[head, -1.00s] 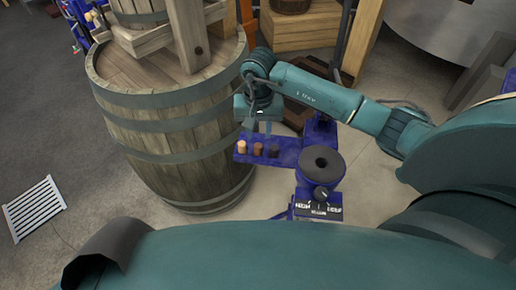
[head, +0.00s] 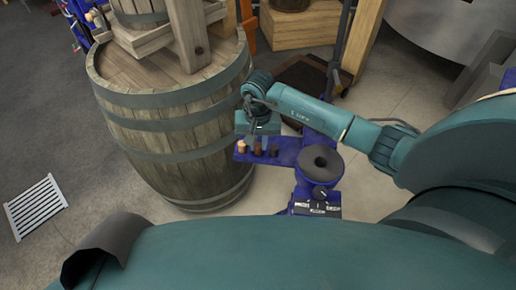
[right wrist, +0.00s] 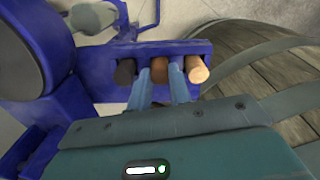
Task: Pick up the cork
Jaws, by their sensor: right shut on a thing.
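Three corks stand in a row in the blue rack (head: 286,152) in the head view: a light one (head: 241,146), a brown one (head: 258,151) and a dark one (head: 273,152). My right gripper (right wrist: 160,86) points down over the row and is shut on the middle, brown cork (right wrist: 160,70), with one finger on each side of it. The pale cork (right wrist: 197,69) and the dark cork (right wrist: 125,71) stand just outside the fingers. The brown cork still appears to be in the rack. My left gripper is not in view.
The rack is part of a blue stand with a dark round piece (head: 320,163) beside the corks. A large wooden barrel (head: 180,135) stands close to the left of the rack. A floor grate (head: 34,207) lies at far left. Open floor shows between them.

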